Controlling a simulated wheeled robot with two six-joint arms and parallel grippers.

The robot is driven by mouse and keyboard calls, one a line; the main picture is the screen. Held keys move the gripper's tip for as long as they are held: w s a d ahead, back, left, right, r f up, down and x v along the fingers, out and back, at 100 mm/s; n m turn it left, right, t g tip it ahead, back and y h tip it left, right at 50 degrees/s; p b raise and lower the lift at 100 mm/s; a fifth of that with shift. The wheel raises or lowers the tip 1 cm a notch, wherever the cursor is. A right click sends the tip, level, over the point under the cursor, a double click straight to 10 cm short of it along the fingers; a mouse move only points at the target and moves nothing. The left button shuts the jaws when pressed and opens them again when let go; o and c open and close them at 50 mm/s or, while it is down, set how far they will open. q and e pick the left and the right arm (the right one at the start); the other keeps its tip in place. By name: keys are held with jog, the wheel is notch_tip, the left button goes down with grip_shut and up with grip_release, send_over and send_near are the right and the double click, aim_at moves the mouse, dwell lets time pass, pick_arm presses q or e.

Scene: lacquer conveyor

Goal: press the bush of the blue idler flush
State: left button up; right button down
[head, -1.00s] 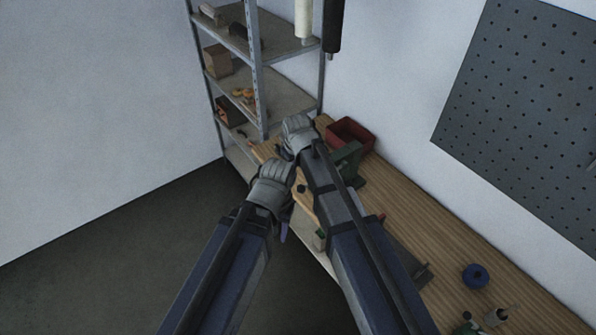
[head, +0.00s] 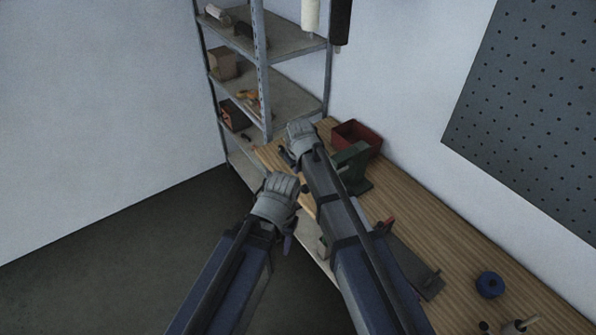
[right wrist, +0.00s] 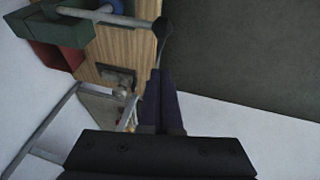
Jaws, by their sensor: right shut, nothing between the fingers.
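A blue round piece with a dark centre (head: 490,285) lies on the bench at the lower right of the head view. Another blue round part (right wrist: 117,6) shows at the top of the right wrist view, beside the green vise; I cannot tell which is the idler, and no bush is clear. The green vise (head: 352,167) stands on the bench. My right gripper (head: 287,157) is shut and empty just left of the vise, its fingers mostly hidden by its hand. My left gripper (head: 289,243) is left of the bench edge; its jaws are too hidden to read.
A red bin (head: 357,137) stands behind the vise. A metal shelf (head: 262,75) with several items rises at the back. A dark flat plate (head: 415,270) lies on the bench (head: 445,255). The vise's bar handle (right wrist: 95,14) ends in a dark knob.

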aim_at(302, 187)
jog(key=f+b, duration=0.2)
jog(key=d+f+b, duration=0.1)
jog(key=f+b, duration=0.1)
jog(key=f, duration=0.1)
jog(key=shift+d, duration=0.1)
jog(key=shift+s+d+f, duration=0.15)
jog(key=shift+d+f, duration=0.05)
jog(key=shift+f, duration=0.1)
jog(key=f+b, duration=0.2)
jog(key=b, duration=0.1)
jog(key=shift+s+a+f, duration=0.15)
jog(key=shift+a+f, duration=0.05)
jog(key=shift+s+r, duration=0.15)
